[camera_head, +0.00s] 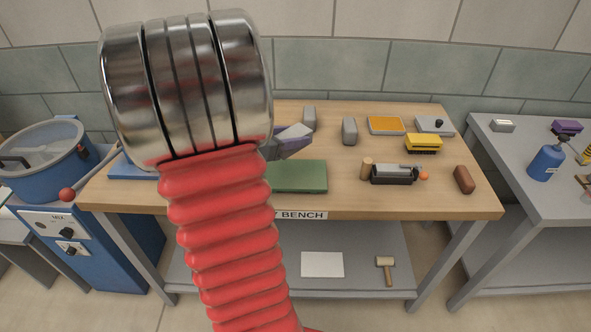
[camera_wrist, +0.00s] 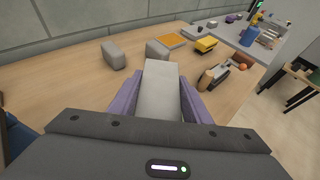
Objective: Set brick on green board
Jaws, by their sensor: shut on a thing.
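My gripper (camera_wrist: 160,100) is shut on a grey brick (camera_wrist: 160,80), with a purple finger on each side of it in the wrist view. In the head view my arm hides most of the gripper; a finger (camera_head: 295,147) and the brick end show just right of the arm. They appear above or behind the green board (camera_head: 305,177); the height is hard to tell. The green board lies flat at the front of the wooden bench, its left part hidden by my arm. I cannot make out the board in the wrist view.
Two grey bricks stand behind on the bench (camera_head: 230,190), one (camera_head: 309,116) further back and one (camera_head: 349,130) to the right. An orange-filled tray (camera_head: 386,125), a yellow tool (camera_head: 423,143), a dark cylinder device (camera_head: 394,174) and a red-brown block (camera_head: 464,179) lie further right.

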